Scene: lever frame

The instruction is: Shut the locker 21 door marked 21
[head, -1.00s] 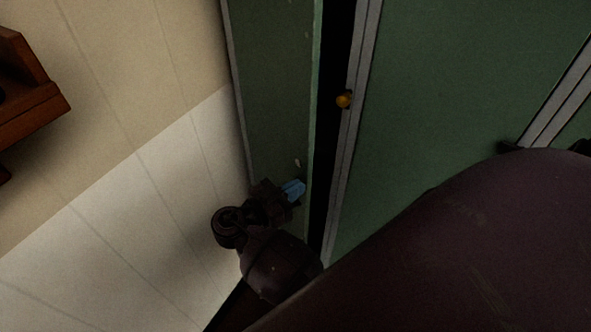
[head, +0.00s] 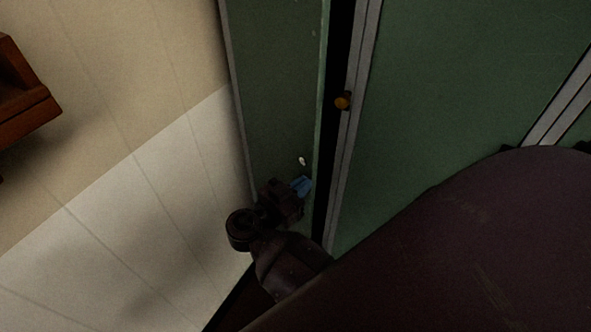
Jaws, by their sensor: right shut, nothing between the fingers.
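The green locker door (head: 275,90) stands slightly ajar, seen as a narrow panel left of a dark gap. No number shows on it in this view. My right gripper (head: 302,186), with blue fingertips, is shut and empty. It is at the door's face near the edge by the gap; I cannot tell whether it presses on the door. My dark right arm covers the lower right of the view and hides the lower part of the door. My left gripper is not in view.
A brown wooden piece (head: 22,95) is at the far left. The pale tiled floor (head: 120,220) is clear.

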